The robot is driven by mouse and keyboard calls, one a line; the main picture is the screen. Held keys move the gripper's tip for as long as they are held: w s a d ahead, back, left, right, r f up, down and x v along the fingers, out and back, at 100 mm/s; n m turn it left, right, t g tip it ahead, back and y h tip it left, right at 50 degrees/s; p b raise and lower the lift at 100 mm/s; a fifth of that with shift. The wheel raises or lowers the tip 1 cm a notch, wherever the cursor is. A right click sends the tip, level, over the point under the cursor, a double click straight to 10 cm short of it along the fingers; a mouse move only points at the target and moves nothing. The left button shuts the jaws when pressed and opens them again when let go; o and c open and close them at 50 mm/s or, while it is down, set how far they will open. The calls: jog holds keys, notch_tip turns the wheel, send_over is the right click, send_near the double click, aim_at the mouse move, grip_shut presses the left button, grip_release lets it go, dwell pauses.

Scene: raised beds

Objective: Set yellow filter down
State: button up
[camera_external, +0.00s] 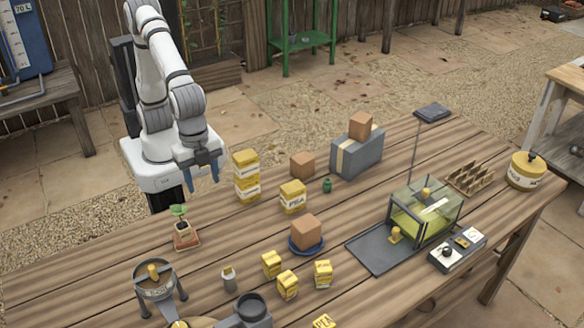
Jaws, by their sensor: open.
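My gripper (203,178) hangs above the left rear part of the wooden table (335,205), fingers pointing down, apart and with nothing between them. Several small yellow pieces show, and I cannot tell for sure which is the yellow filter. One yellow piece (395,235) stands on the dark mat by the clear tank (425,212). Another yellow piece (427,194) shows at the tank. A third yellow piece (153,271) is at the top of the grey sieve stand (155,289). All are apart from my gripper.
Yellow-and-white boxes (246,175) are stacked just right of my gripper. A potted seedling (185,235) stands below it. Several small yellow boxes (288,285), a terracotta block (306,231) on a blue dish and a grey case (356,155) occupy the middle. Bare wood lies between the groups.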

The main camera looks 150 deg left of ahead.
jog(key=s+a+f+t, duration=0.1)
jog(key=s+a+t, duration=0.1)
jog(key=s, duration=2.3)
jog(key=shift+f, duration=0.35)
